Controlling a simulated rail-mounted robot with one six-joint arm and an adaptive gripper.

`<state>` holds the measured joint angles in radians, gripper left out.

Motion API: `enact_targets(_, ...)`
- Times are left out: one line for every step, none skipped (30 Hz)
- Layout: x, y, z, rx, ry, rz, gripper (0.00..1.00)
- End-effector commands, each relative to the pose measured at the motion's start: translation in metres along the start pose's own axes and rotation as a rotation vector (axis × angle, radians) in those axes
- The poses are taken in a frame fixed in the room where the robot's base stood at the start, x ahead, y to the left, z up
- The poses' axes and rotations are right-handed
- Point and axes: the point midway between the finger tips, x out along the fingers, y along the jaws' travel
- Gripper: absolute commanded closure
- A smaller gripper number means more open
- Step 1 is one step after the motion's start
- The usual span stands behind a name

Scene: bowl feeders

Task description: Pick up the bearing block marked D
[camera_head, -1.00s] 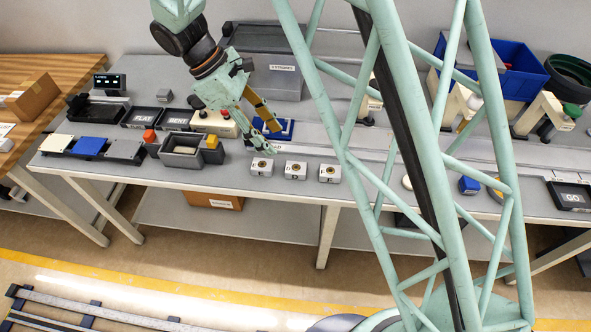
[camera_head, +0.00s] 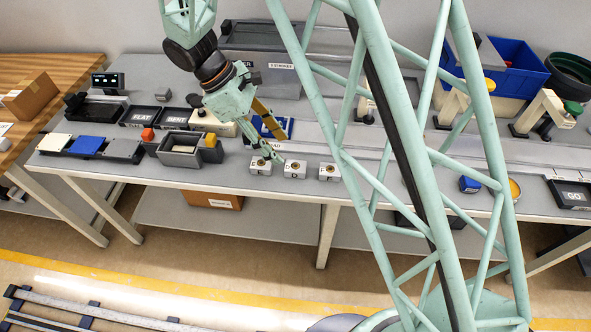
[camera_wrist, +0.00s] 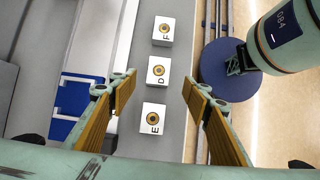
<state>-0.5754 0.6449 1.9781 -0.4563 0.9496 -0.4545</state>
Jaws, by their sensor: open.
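The bearing block marked D (camera_wrist: 157,72) is a small pale grey cube with a brass ring around a dark hole. It is the middle of three blocks in a row, and it also shows in the head view (camera_head: 295,169). The block marked F (camera_wrist: 163,31) and the block marked E (camera_wrist: 152,118) lie on either side of it, with gaps between. My gripper (camera_wrist: 158,84) is open and empty. In the wrist view its fingertips are on either side of block D, and it appears above the blocks. It also shows in the head view (camera_head: 279,150).
The blocks stand near the front edge of the grey bench (camera_head: 225,183). A blue tray (camera_head: 270,127) lies behind them, partly hidden by my gripper. A grey open box (camera_head: 181,149) stands to the left. Bench to the right of the blocks is partly hidden by my lattice column.

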Motion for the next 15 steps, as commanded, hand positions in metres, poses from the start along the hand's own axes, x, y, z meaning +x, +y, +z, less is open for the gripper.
enact_targets(0.009,0.000,-0.001,0.000,-0.001,-0.001,0.56)
enact_targets(0.013,0.000,-0.001,0.000,0.000,-0.001,0.56)
enact_targets(0.018,0.000,0.000,-0.001,-0.001,-0.001,0.56)
enact_targets(0.022,0.000,0.000,0.000,-0.002,-0.002,0.56)
enact_targets(0.025,0.000,0.000,0.000,-0.002,-0.002,0.56)
enact_targets(0.029,0.000,0.000,0.001,-0.001,-0.001,0.56)
enact_targets(0.032,0.000,0.000,0.001,-0.001,-0.001,0.56)
enact_targets(0.035,0.000,0.000,0.001,0.000,-0.001,0.56)
enact_targets(0.037,0.000,0.000,0.001,0.000,-0.001,0.56)
enact_targets(0.039,0.000,0.000,0.001,0.000,-0.001,0.56)
enact_targets(0.040,0.000,0.000,0.001,0.000,-0.001,0.56)
enact_targets(0.041,0.000,0.000,0.001,0.000,0.000,0.56)
enact_targets(0.042,0.000,0.000,0.001,0.000,0.000,0.56)
enact_targets(0.043,0.000,0.000,0.000,0.000,0.000,0.56)
enact_targets(0.043,0.000,0.000,0.000,0.000,0.000,0.56)
